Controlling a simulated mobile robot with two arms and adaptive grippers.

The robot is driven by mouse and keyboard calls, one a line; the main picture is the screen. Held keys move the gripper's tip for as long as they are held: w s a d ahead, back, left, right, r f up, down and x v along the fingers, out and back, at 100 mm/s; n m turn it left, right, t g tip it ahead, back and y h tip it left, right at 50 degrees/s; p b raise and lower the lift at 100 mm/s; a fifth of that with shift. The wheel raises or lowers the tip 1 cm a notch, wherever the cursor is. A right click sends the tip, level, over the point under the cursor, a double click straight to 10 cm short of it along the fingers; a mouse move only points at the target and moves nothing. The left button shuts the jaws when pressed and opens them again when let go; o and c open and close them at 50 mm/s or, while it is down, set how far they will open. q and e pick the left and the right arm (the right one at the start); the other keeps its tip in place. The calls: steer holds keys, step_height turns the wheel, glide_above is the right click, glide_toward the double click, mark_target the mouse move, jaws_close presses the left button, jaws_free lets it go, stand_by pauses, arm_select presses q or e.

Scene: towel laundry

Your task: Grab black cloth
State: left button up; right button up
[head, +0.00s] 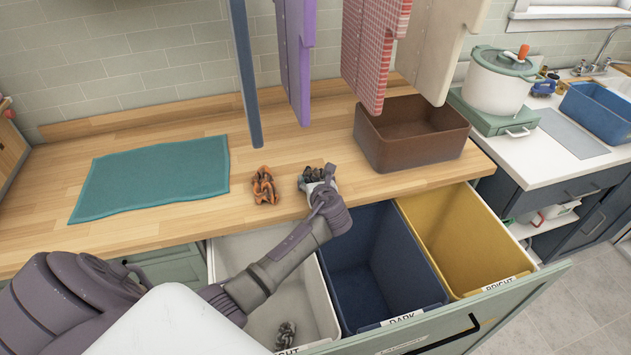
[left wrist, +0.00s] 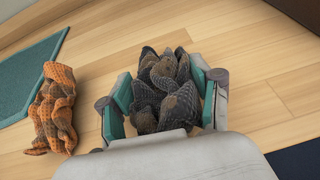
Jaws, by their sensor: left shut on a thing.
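The black cloth (left wrist: 163,88) is a crumpled dark grey and brown bundle on the wooden counter, and it also shows in the head view (head: 314,174). My left gripper (left wrist: 165,92) is shut on it, with a teal finger on each side of the bundle. Whether the cloth touches the counter cannot be told. My right gripper is not in view.
An orange crumpled cloth (head: 264,186) lies just left. A teal towel (head: 152,178) lies flat further left. A brown bin (head: 412,140) stands right. The open drawer holds a white bin (head: 232,262), a blue bin (head: 372,262) labelled DARK and a yellow bin (head: 462,240). Towels hang above.

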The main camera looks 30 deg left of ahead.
arm_select(q)
steer(key=shift+c, duration=1.1)
